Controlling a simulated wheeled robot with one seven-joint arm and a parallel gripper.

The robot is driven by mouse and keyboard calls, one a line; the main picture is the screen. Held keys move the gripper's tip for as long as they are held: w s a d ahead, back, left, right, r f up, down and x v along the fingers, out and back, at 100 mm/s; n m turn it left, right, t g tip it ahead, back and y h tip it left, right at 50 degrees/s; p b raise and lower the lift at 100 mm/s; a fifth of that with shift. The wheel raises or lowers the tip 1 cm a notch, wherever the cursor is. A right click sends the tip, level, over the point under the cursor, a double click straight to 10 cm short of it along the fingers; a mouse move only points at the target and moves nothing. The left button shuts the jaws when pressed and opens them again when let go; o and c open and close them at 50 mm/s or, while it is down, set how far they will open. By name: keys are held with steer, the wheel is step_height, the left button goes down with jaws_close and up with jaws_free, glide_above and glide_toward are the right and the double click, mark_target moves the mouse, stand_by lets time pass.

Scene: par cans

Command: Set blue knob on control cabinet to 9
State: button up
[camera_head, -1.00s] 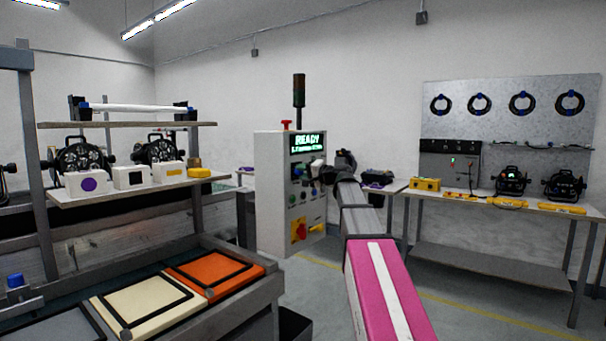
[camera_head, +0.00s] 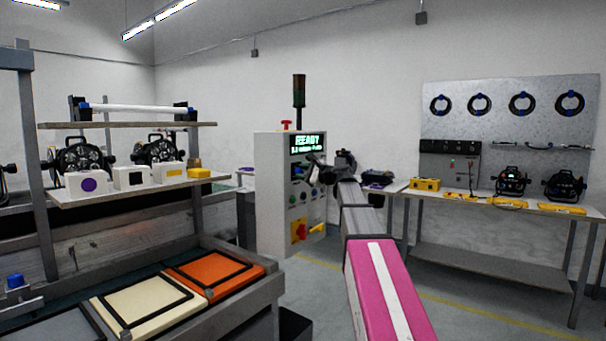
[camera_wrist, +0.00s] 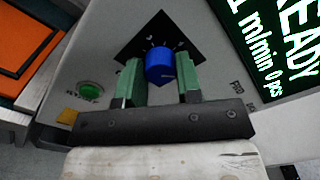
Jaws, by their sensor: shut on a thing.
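The control cabinet (camera_head: 268,205) is a light grey box with a lit green READY display (camera_head: 307,141), also large at the right of the wrist view (camera_wrist: 278,40). In the wrist view the blue knob (camera_wrist: 160,60) sits on a black diamond plate (camera_wrist: 190,50) with small white marks too small to read. My gripper (camera_wrist: 159,78) has its green fingers either side of the knob and is shut on it. The knob's pointer setting is not clear. In the head view my gripper (camera_head: 314,170) is at the cabinet's front and partly hides its upper panel.
A green button (camera_wrist: 90,89) lies left of the knob. A red-and-yellow switch (camera_head: 299,232) is low on the cabinet and a red button (camera_head: 286,124) is on top. A shelf (camera_head: 130,185) stands left and a workbench (camera_head: 490,210) right. Floor is open between cabinet and bench.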

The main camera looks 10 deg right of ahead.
steer(key=shift+m, duration=1.7)
steer(key=o, duration=0.9)
steer(key=shift+o, duration=0.2)
steer(key=v, duration=1)
steer(key=shift+s+d, duration=0.25)
